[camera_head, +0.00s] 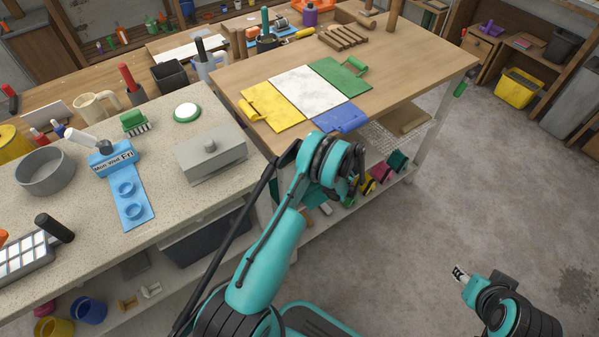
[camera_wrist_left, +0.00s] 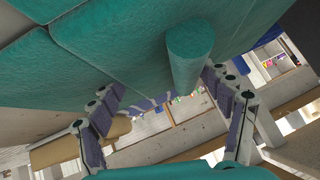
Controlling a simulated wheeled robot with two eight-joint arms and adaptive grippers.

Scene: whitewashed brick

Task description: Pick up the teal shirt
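I cannot make out a teal shirt for certain in the head view. Flat coloured pieces lie side by side on the wooden table: yellow (camera_head: 272,107), white (camera_head: 308,88), green (camera_head: 342,74) and blue (camera_head: 340,117). A dark teal bundle (camera_head: 398,160) sits on the shelf below. In the left wrist view, large teal panels (camera_wrist_left: 120,45) and a teal roll (camera_wrist_left: 190,50) fill the top; I cannot tell what they are. My left gripper (camera_wrist_left: 165,100) is open, fingers spread below the roll. My right gripper (camera_head: 460,273) hangs over the floor, well away from the table.
The floor (camera_head: 480,180) at right is clear.

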